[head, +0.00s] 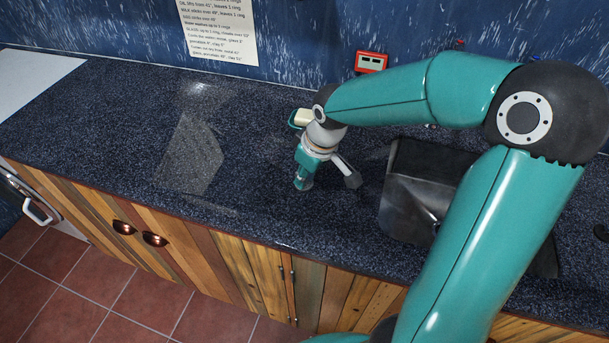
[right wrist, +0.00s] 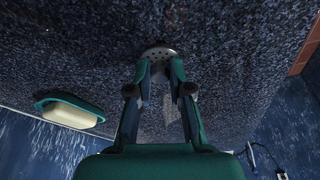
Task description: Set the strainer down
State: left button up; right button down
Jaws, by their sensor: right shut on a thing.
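The strainer (right wrist: 158,52) is a small round grey metal piece with holes, seen at the fingertips in the right wrist view. My right gripper (right wrist: 159,66) is shut on it. In the head view my right gripper (head: 303,184) points down over the dark speckled counter (head: 250,195), left of the sink. The strainer itself cannot be made out there. Whether it touches the counter or hangs just above it, I cannot tell. My left gripper is not in view.
A red device (head: 371,62) is at the wall. The counter to the left is clear.

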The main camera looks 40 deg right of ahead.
jog(key=shift+f, duration=0.2)
jog(key=c, duration=1.1)
grip_release()
jog(key=shift+r, duration=0.1)
jog(key=shift+o, duration=0.2)
jog(key=shift+r, duration=0.1)
jog(key=v, duration=1.2)
jog(key=shift+p, duration=0.4)
